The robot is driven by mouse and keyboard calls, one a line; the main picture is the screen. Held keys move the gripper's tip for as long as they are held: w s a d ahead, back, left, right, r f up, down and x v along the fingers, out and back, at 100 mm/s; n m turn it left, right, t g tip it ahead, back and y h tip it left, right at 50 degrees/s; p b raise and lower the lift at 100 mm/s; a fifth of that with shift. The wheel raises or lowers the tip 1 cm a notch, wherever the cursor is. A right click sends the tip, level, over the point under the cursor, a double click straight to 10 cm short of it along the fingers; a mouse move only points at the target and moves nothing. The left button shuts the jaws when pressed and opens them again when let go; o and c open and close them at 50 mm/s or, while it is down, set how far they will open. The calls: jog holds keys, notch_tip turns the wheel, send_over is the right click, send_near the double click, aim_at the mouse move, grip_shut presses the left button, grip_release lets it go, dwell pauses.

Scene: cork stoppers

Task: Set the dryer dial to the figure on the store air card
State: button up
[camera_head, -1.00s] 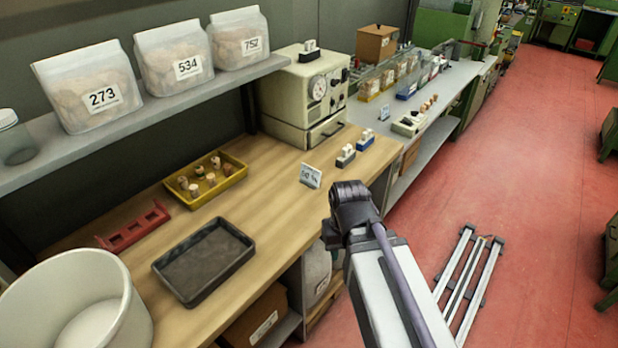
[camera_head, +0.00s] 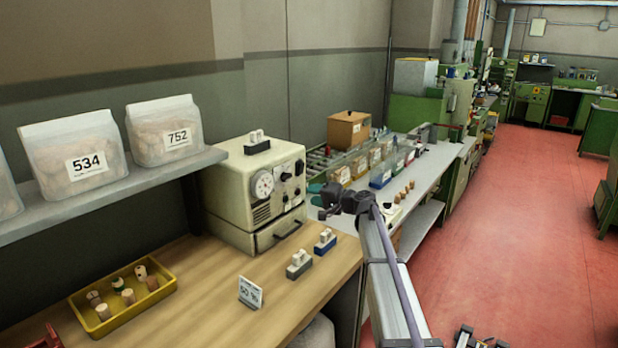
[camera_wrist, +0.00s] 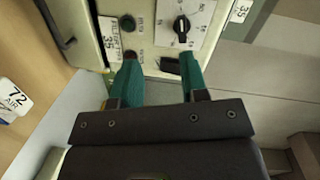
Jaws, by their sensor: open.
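The cream dryer (camera_head: 255,190) stands at the back of the wooden bench, with a round white gauge and black knobs on its front. In the wrist view, a black pointer knob (camera_wrist: 182,27) sits on a white scale plate; its setting is too small to read. My gripper (camera_wrist: 160,62) is open and empty, its teal fingers pointing at the panel, apart from the knob.
Small stopper blocks (camera_head: 299,264) stand before the dryer. A yellow tray (camera_head: 103,325) of corks is at left. Bags line the shelf (camera_head: 110,195). The red floor at right is clear.

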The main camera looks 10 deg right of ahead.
aim_at(289, 178)
jog(key=shift+m+t, duration=0.5)
jog(key=shift+t, duration=0.4)
jog(key=x, duration=0.3)
jog(key=r+x, duration=0.1)
jog(key=x, duration=0.3)
jog(key=r+x, duration=0.1)
jog(key=x, duration=0.3)
jog(key=shift+w+d+r, duration=0.2)
jog(key=shift+w, duration=0.15)
grip_shut()
